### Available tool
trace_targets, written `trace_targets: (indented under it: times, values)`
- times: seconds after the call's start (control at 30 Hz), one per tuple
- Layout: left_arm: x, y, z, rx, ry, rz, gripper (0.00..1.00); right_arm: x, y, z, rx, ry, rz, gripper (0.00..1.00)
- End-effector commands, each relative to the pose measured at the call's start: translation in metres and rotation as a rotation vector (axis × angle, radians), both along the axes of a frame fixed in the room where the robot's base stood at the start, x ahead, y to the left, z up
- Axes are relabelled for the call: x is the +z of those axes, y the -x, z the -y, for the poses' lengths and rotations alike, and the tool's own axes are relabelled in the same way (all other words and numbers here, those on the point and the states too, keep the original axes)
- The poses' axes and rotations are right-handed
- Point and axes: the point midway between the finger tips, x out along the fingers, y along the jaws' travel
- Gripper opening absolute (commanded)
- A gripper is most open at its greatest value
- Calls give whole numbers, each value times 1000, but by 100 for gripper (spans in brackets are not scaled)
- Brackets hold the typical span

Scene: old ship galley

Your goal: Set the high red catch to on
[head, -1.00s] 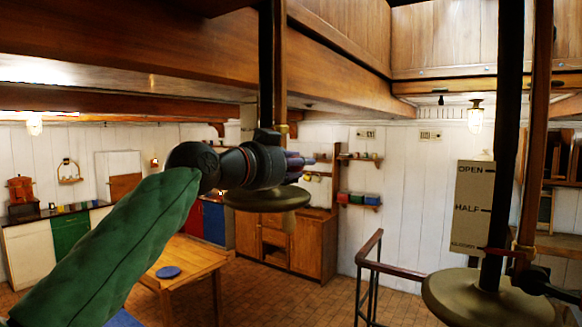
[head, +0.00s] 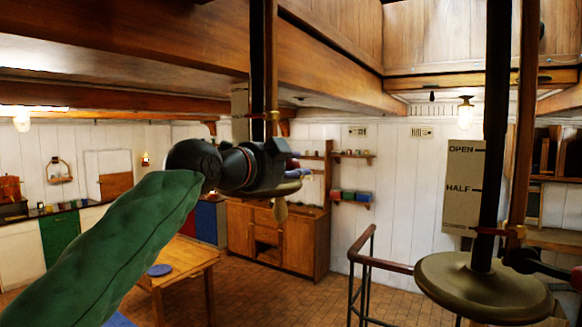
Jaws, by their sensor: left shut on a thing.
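My left gripper (head: 284,163) is at the upper centre, on the end of my green-sleeved arm, in front of a dark hanging post. It is shut on a small red piece (head: 293,162), which looks like the red catch; the fingers hide most of it. Bluish parts show beside it. A brass disc (head: 289,188) is just below the fingers. Another red piece (head: 488,231) is on the right-hand dark post, low beside a board (head: 463,195) marked OPEN and HALF.
A large brass disc (head: 480,287) hangs at the foot of the right post, with a dark knob and red rod beside it. A railing (head: 385,263) stands at the lower middle. A wooden table (head: 195,257) is at the lower left. Ceiling beams run close above my left arm.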

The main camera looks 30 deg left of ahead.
Motion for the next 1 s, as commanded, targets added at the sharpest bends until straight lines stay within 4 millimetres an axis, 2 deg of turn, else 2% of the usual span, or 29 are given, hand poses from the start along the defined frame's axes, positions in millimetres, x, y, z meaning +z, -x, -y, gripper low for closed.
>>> trace_targets:
  times: [0.4, 0.43, 0.5, 0.83, 1.0]
  values:
    - [-2, -1, 1, -2, -7, -4, 0, 0, 0, 0, 0, 0, 0, 73]
    - [-3, -1, 1, -2, -7, -4, 42, 0, 0, 0, 0, 0, 0, 73]
    - [-2, -1, 1, -2, -7, -4, 58, 0, 0, 0, 0, 0, 0, 73]
    - [-1, 1, 0, -1, -5, -1, 58, 0, 0, 0, 0, 0, 0, 73]
    - [1, 15, -1, -1, -5, 1, 58, 0, 0, 0, 0, 0, 0, 73]
